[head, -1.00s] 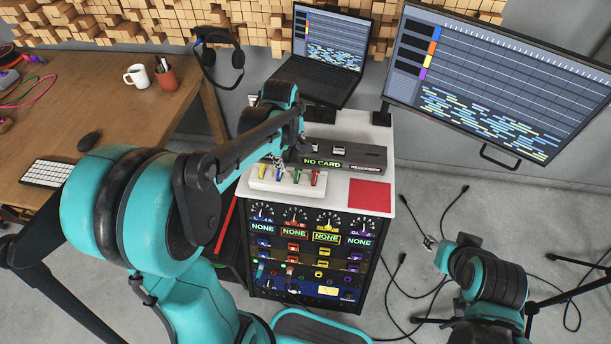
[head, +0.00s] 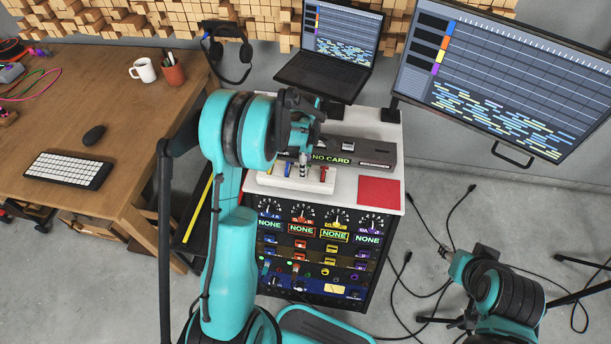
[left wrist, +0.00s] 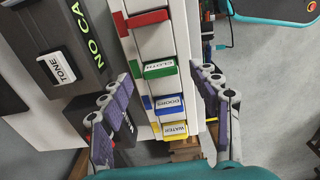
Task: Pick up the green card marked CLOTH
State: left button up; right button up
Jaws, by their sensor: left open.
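The green card marked CLOTH (left wrist: 160,69) stands in a white rack (left wrist: 143,48) between a red card (left wrist: 150,19) and the blue DOORS card (left wrist: 168,103). The yellow WATER card (left wrist: 172,130) is beyond the blue one. My left gripper (left wrist: 165,70) is open, with one finger on each side of the green card in the left wrist view; I see no contact. In the head view my left gripper (head: 303,165) points down over the rack (head: 265,182) and hides the green card. My right gripper (head: 447,254) is low at the right, its jaws too small to read.
A grey device reading NO CARD (head: 375,152) stands right behind the rack. A red square (head: 378,191) lies on the white cabinet top. A laptop (head: 325,75) and a large monitor (head: 490,85) are behind. A wooden desk (head: 90,130) is at the left.

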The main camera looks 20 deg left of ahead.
pick_arm(q)
notch_tip(320, 180, down, 3)
jog(key=shift+r, duration=0.15)
jog(key=shift+c, duration=1.2)
jog(key=c, duration=0.8)
pick_arm(e)
jog(key=shift+f, duration=0.55)
pick_arm(q)
jog(key=shift+r, duration=0.15)
